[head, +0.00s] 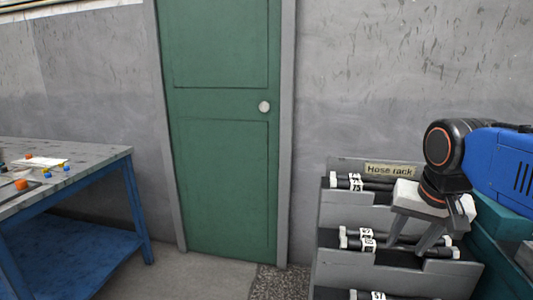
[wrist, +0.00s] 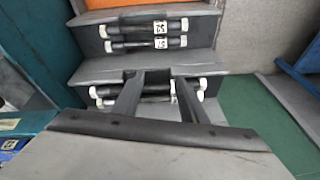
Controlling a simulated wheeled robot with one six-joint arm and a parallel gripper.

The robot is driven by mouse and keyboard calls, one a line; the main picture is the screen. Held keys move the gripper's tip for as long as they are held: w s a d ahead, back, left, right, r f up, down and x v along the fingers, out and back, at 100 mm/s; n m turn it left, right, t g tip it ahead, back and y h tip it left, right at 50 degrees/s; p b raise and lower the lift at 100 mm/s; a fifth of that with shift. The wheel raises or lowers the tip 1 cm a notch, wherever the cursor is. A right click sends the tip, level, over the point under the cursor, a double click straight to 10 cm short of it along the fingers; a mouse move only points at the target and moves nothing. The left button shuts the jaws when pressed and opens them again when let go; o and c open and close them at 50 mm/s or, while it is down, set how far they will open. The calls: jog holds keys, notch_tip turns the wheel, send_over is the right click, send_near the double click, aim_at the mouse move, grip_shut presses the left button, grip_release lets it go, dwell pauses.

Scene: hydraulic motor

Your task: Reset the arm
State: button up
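My gripper (head: 408,247) is at the right in the head view, at the end of my blue arm, in front of the hose rack (head: 333,227). Its two fingers point down and stand apart. In the wrist view my gripper (wrist: 157,82) also shows spread fingers, over a lower shelf with dark, white-ended hoses (wrist: 152,90). I see nothing gripped between the fingers. Whether the fingertips touch the rack or a hose, I cannot tell.
More labelled hoses (head: 362,183) lie on the rack's upper step. A blue-framed workbench (head: 128,190) with small coloured parts stands at the left. A closed green door (head: 222,150) is in the back wall. The floor before the door is clear.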

jog(key=s+a+f+n+t, duration=0.1)
jog(key=s+f+n, duration=0.3)
jog(key=s+f, duration=0.4)
notch_tip(320, 180, down, 3)
jog(key=shift+f+n, duration=0.1)
jog(key=shift+n, duration=0.3)
jog(key=shift+a, duration=0.1)
jog(key=shift+c, duration=1)
jog(key=shift+s, duration=0.2)
